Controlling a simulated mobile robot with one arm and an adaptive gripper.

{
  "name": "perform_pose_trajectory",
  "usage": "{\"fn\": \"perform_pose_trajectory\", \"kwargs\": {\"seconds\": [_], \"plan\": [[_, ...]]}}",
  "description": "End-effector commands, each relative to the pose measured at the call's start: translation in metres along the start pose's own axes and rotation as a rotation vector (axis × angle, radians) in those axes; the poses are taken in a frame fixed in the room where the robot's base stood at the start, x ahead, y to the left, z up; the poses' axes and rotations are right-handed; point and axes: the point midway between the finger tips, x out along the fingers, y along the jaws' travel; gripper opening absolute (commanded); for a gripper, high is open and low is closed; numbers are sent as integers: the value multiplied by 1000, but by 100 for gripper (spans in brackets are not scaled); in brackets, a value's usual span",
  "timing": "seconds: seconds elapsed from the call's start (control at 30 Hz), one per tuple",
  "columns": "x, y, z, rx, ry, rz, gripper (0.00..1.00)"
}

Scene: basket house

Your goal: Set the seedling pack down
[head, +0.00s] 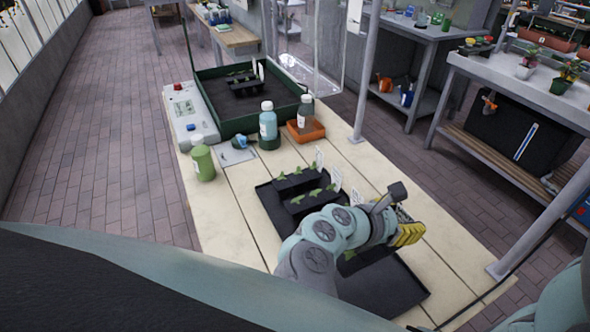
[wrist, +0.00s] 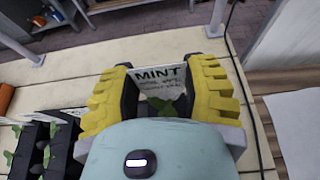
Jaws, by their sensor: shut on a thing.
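My gripper (head: 408,230) has yellow ridged fingers and is shut on a seedling pack (wrist: 160,106). In the wrist view the pack sits between the fingers, with green leaves and a white label reading MINT (wrist: 160,78). In the head view my arm and gripper hide most of this pack. My gripper is over the right side of a flat black tray (head: 392,292). The height of the pack over the tray or table cannot be told. Other black seedling packs (head: 296,183) with white labels stand in the tray's far part.
A green-walled bed (head: 225,125) with dark soil holds another pack (head: 245,83). The tray's near end looks bare.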

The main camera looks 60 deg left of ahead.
Motion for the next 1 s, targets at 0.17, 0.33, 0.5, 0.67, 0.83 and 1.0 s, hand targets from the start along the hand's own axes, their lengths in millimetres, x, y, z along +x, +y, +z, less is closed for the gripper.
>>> {"fn": "perform_pose_trajectory", "kwargs": {"seconds": [0.17,0.33,0.5,0.67,0.83,1.0], "plan": [[11,0,-23,-3,-3,-2,4],[14,2,-34,1,-1,3,4],[21,0,-46,-1,-4,-2,4],[26,1,-61,1,-2,0,4],[30,0,-68,0,-2,-2,4],[30,0,-68,2,-1,-2,4]]}}
